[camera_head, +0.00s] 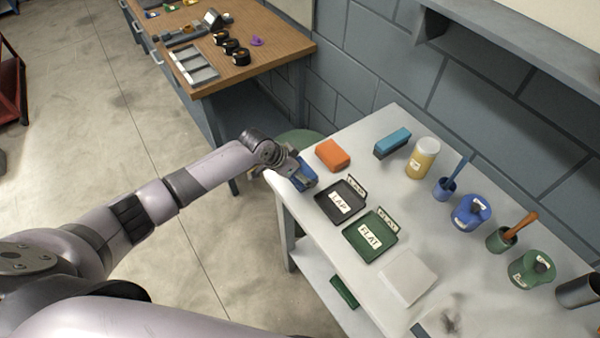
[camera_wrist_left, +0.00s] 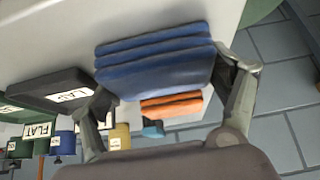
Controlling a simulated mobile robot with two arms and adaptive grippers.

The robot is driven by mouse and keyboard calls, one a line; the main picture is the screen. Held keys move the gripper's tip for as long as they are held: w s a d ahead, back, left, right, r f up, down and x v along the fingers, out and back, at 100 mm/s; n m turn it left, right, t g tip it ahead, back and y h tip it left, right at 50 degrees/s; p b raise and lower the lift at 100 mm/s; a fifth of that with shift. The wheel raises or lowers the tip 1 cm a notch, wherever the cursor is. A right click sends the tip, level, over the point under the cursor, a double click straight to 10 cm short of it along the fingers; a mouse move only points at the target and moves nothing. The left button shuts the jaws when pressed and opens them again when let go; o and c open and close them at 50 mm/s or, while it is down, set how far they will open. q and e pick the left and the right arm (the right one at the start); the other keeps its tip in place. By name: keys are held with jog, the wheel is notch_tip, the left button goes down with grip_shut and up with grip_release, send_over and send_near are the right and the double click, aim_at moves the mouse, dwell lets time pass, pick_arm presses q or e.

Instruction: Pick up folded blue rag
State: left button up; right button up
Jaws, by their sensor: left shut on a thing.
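The folded blue rag (camera_head: 303,177) is at the left corner of the white table in the head view. It shows large in the left wrist view (camera_wrist_left: 155,58) as a stack of blue folds. My left gripper (camera_head: 293,175) is shut on the rag, with one finger on each side of it in the left wrist view (camera_wrist_left: 165,85). Whether the rag touches the tabletop is hard to tell. My right gripper is not in view.
An orange folded rag (camera_head: 332,155) lies close to the blue rag. A black LAP tray (camera_head: 327,210) and a green FLAT tray (camera_head: 352,245) are nearby. A blue block (camera_head: 393,142), a yellow jar (camera_head: 422,158) and several cups stand along the back. A wooden bench (camera_head: 285,50) is beyond.

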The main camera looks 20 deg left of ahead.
aim_at(300, 169)
pick_arm(q)
jog(key=c, duration=0.5)
jog(key=shift+r+b, duration=2.1)
jog(key=shift+r, duration=7.95)
